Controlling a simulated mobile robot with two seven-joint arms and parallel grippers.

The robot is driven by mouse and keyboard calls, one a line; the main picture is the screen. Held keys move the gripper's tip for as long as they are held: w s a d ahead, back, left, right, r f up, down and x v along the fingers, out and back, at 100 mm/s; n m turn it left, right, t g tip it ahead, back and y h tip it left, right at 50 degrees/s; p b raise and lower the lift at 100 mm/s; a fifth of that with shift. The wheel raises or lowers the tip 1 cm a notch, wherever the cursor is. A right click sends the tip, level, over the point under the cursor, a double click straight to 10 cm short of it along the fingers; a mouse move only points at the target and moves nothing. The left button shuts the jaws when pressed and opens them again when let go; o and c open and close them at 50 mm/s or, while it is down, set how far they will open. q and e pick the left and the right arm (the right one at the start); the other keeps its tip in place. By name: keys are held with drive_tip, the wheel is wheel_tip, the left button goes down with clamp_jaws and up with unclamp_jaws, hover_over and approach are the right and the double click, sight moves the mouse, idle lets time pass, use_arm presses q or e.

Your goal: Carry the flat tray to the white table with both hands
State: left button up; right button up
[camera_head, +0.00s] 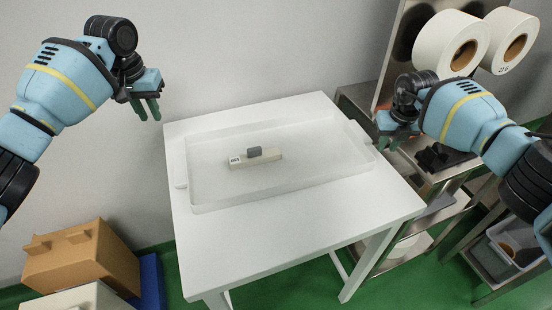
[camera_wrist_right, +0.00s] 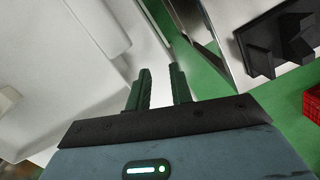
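The flat tray (camera_head: 330,174) is white and shallow, with a handle on its left and right ends. It rests on the white table (camera_head: 250,240). A beige block with a label (camera_head: 265,163) lies in the tray with a small grey piece (camera_head: 254,152) on top. My left gripper (camera_head: 149,112) is raised beyond the tray's left end, apart from it, with its fingers apart and empty. My right gripper (camera_head: 384,142) is near the tray's right handle. In the right wrist view its two fingers (camera_wrist_right: 160,88) are apart with nothing between them, and the tray's edge (camera_wrist_right: 95,88) shows to their left.
Metal shelving (camera_head: 445,190) with large white rolls (camera_head: 452,42) stands close on the right. A grey bin (camera_head: 500,255) sits low there. A cardboard box (camera_head: 80,262) stands on the floor at lower left. The table's front strip is clear.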

wheel_tip(320, 180, up, 12)
drive_tip(key=s, duration=0.1)
drive_tip(key=shift+s, duration=0.35)
drive_tip(key=shift+f, duration=0.1)
idle(0.5)
